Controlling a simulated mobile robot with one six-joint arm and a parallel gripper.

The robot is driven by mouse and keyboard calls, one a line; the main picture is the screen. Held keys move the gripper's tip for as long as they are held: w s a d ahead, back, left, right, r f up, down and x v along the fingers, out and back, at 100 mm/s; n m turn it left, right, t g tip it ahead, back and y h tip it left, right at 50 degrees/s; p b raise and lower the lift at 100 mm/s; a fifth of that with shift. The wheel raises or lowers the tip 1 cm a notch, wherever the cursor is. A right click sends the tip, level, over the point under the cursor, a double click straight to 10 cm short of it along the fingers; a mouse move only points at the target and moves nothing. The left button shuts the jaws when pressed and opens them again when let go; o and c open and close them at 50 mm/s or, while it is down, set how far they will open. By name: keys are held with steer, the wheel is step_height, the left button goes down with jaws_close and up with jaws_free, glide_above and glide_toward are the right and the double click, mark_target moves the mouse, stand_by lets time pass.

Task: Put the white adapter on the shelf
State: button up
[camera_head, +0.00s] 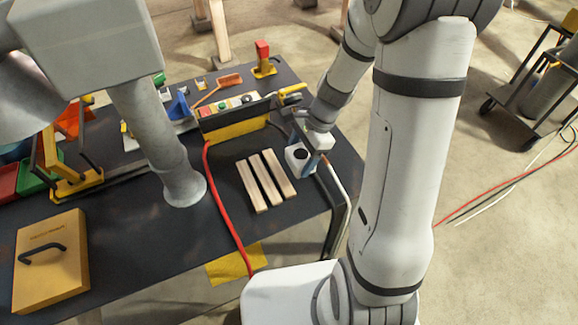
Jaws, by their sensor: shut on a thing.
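The white adapter (296,166) is a small white block with a dark round opening, at the right end of the dark workbench. My gripper (308,155) comes down over it from the upper right and is shut on it. The gripper partly covers the adapter. I cannot tell whether the adapter touches the bench top. I cannot make out for sure which thing is the shelf.
Wooden laths (265,181) lie just left of the adapter. A red hose (222,205) crosses the dark bench (150,240). A yellow-and-black control box (235,120) stands behind. A yellow case (50,268) lies front left. A trolley (535,105) stands on the floor at right.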

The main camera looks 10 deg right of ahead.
steer(key=shift+s+f, duration=0.1)
steer(key=shift+f, duration=2.4)
steer(key=shift+f, duration=0.15)
steer(key=o, duration=0.6)
steer(key=shift+f, duration=0.1)
steer(key=o, duration=0.4)
steer(key=shift+o, duration=0.2)
